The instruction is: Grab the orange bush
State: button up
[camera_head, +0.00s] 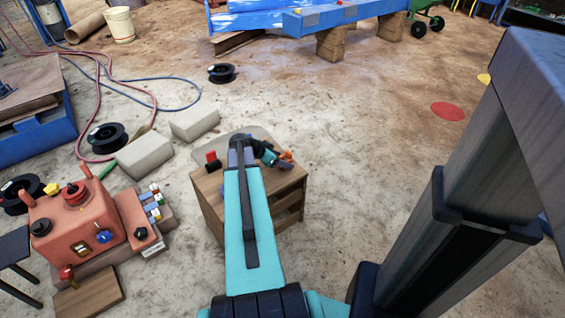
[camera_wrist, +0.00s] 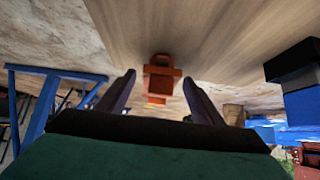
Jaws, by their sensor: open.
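The orange bush (camera_wrist: 161,72) is in the wrist view, against the pale wooden top of a small cabinet (camera_wrist: 215,35). It lies ahead of my gripper (camera_wrist: 163,84), between the two dark fingers as seen from the wrist. The fingers are apart and empty. Whether the bush is within their reach is hard to tell. In the head view, my gripper (camera_head: 275,159) is over the right part of the cabinet (camera_head: 215,207), and a small orange piece (camera_head: 287,155) shows just beside it. My arm hides part of the cabinet top.
A red and black part (camera_head: 212,160) stands on the cabinet's left side. A dark block (camera_wrist: 298,62) is at the right in the wrist view. An orange control box (camera_head: 75,222) and concrete blocks (camera_head: 145,156) are to the left.

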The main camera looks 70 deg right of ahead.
jog(key=shift+s+d+f, duration=0.2)
jog(key=shift+d+f, duration=0.15)
jog(key=shift+f, duration=0.05)
jog(key=c, duration=1.3)
